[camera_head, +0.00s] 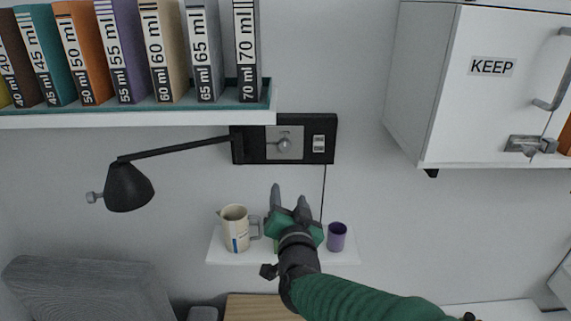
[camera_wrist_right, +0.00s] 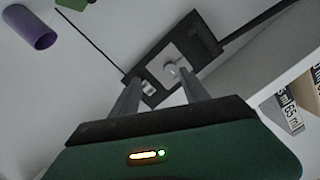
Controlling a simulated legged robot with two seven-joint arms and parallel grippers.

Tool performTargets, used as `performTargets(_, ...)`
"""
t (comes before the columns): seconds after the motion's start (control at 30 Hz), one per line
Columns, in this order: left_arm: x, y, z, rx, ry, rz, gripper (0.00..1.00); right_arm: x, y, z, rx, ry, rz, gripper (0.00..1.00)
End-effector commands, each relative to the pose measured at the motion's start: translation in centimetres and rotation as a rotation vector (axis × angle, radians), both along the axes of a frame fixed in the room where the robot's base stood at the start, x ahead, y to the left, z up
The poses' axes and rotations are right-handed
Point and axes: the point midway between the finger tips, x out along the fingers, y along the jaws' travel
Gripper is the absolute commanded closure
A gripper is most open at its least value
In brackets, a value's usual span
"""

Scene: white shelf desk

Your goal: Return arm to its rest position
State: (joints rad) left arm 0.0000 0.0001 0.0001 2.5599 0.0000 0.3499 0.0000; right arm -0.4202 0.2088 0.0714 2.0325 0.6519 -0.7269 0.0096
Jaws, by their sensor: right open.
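My right gripper (camera_head: 289,199) is raised in front of the small white wall shelf (camera_head: 222,257), with its fingers pointing up toward the wall. The fingers are apart and nothing shows between them. In the right wrist view the gripper (camera_wrist_right: 160,92) is also open, with the black wall panel (camera_wrist_right: 152,55) beyond its fingertips. My right arm in a green sleeve (camera_head: 355,300) reaches in from the bottom right. My left gripper does not show in either view.
A beige mug (camera_head: 235,229) and a purple cup (camera_head: 336,237) stand on the small shelf, left and right of my gripper. A black lamp (camera_head: 128,187) hangs left. A bookshelf (camera_head: 130,119) is upper left, and a white cabinet (camera_head: 480,110) labelled KEEP upper right.

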Motion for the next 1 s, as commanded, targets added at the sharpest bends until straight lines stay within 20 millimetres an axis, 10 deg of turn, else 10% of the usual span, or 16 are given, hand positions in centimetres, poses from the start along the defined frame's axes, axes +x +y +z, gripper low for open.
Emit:
performTargets(0.17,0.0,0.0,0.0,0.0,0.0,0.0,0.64,-4.3,-5.8,-11.5,-0.214,0.375,0.12,0.47)
performTargets(0.4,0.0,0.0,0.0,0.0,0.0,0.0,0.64,-18.4,-14.9,-24.6,-0.412,0.949,0.24,0.47)
performTargets(0.6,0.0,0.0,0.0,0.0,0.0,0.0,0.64,-26.6,-18.5,-28.0,-0.467,1.209,0.287,0.47)
performTargets(1.0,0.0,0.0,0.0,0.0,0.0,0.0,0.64,-27.4,-18.8,-28.3,-0.472,1.236,0.292,0.47)
